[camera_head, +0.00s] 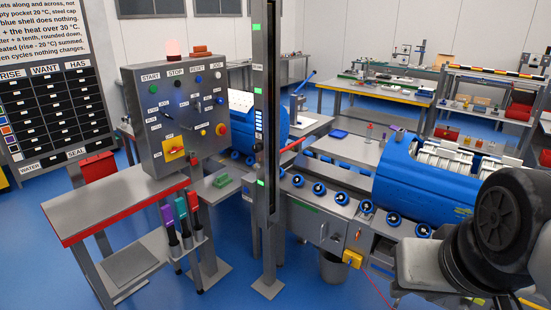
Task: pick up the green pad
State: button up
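A small green block (222,180), which looks like the green pad, lies on a low grey shelf between the control box and the dark upright post. It is small in this view, and its details are hard to make out. A thin green strip (303,205) also shows on the front of the conveyor bench. Part of my dark arm fills the lower right corner, far to the right of the green block. My gripper's fingers do not show.
The dark post (267,130) rises just right of the green block. A blue tub (415,185) sits on the roller conveyor. Blue floor is open at lower left.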

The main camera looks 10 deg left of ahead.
aim_at(222, 181)
jog(key=u, duration=0.95)
jog(key=z, duration=1.15)
jog(key=u, duration=1.2)
jog(key=i, duration=1.4)
jog(key=i+j, duration=0.1)
jog(key=i, duration=1.3)
jog(key=l+z, duration=0.05)
jog(key=l, duration=0.05)
